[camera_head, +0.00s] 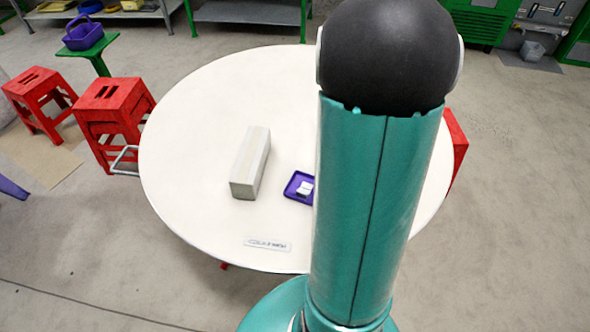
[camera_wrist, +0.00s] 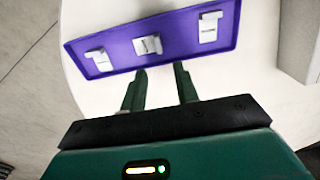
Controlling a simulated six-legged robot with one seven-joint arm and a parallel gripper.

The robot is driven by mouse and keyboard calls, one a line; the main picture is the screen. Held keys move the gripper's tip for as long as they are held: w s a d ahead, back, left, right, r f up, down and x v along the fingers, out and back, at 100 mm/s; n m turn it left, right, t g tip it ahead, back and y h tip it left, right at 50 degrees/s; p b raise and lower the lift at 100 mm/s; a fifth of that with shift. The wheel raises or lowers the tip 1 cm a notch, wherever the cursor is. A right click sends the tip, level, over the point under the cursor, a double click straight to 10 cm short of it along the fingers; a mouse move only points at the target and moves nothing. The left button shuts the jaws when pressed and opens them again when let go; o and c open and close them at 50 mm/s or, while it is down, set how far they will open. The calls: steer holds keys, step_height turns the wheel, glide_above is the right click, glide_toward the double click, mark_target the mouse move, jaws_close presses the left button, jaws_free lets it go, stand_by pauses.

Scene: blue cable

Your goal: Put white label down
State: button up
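In the wrist view, a purple tray (camera_wrist: 178,42) carries three small white pieces: a left one (camera_wrist: 99,60), a middle one (camera_wrist: 147,45) and a right one (camera_wrist: 209,27). The middle and right pieces have a dark mark. In the head view the tray (camera_head: 293,188) shows only in part behind my arm, with a white piece (camera_head: 304,187) on it. My gripper (camera_wrist: 160,75) is open, its two fingers apart at the tray's near edge, with nothing seen between them. My arm hides the gripper in the head view.
A grey block (camera_head: 250,163) lies on the round white table (camera_head: 200,120), left of the tray. A flat printed plate (camera_head: 267,244) lies near the table's front edge. Red stools (camera_head: 113,115) stand left of the table. The table's left part is clear.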

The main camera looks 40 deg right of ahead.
steer(key=w+a+r+n+t, duration=0.1)
steer(key=w+a+r+n, duration=0.2)
steer(key=a+r, duration=0.35)
steer(key=w+a+r+n+t, duration=0.25)
steer(key=a+r, duration=0.25)
steer(key=a, duration=0.3)
steer(key=s+a+r+n+t, duration=0.1)
steer(key=s+a+r+n, duration=0.2)
steer(key=a, duration=0.4)
steer(key=s+a+r+n+t, duration=0.1)
steer(key=s+a+r+n, duration=0.2)
steer(key=a+r, duration=0.3)
steer(key=shift+a+n, duration=0.65)
steer(key=shift+a, duration=0.55)
steer(key=shift+d+r, duration=0.1)
steer(key=shift+d, duration=0.05)
